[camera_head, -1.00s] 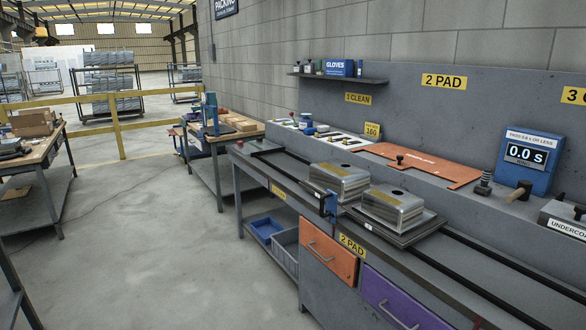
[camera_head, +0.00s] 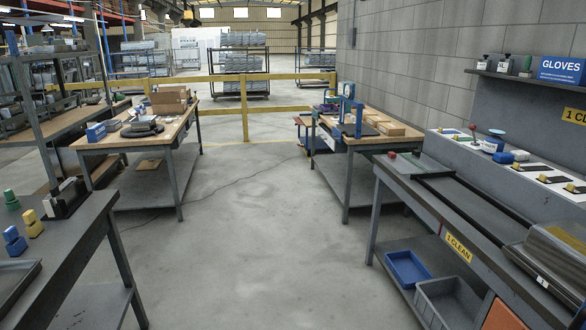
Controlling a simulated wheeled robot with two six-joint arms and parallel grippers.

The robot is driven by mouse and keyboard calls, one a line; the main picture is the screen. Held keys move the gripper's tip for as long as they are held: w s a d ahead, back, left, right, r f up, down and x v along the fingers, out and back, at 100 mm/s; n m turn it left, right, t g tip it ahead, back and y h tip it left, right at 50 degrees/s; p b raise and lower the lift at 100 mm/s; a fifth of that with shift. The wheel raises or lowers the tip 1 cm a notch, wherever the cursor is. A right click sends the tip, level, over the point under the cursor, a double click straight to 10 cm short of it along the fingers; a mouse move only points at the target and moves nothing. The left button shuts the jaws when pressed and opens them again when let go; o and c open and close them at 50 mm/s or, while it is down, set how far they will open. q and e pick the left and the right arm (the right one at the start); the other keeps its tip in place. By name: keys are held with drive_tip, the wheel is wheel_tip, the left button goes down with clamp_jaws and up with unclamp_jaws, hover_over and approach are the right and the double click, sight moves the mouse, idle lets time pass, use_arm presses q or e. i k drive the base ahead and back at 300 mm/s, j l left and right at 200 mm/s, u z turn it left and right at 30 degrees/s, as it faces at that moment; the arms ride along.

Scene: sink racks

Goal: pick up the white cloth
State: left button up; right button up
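I cannot clearly pick out the white cloth. A small white item (camera_head: 520,155) lies beside a blue one (camera_head: 503,157) on the ledge of the right-hand bench, near the "1 CLEAN" sign. It is too small to tell whether it is cloth. Flat white pads or cards (camera_head: 543,168) with dark and coloured pieces on them lie along the same ledge. Neither of my grippers is in view.
The right bench (camera_head: 440,205) has a dark rail, with blue (camera_head: 408,268) and grey bins below. A workbench (camera_head: 355,140) stands beyond it. Tables (camera_head: 165,140) stand at left. The concrete floor (camera_head: 250,230) between is open, with a thin cable across it. A yellow barrier (camera_head: 245,105) crosses behind.

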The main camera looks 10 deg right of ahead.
sight(519, 155)
drive_tip(key=i, duration=1)
drive_tip(key=i+z, duration=0.15)
drive_tip(key=i, duration=0.8)
drive_tip(key=i+z, duration=0.25)
drive_tip(key=i, duration=0.2)
drive_tip(key=i+z, duration=0.25)
drive_tip(key=i, duration=0.25)
drive_tip(key=i+j+z, duration=0.2)
drive_tip(key=i, duration=0.25)
drive_tip(key=i+j+z, duration=0.25)
drive_tip(key=i, duration=0.2)
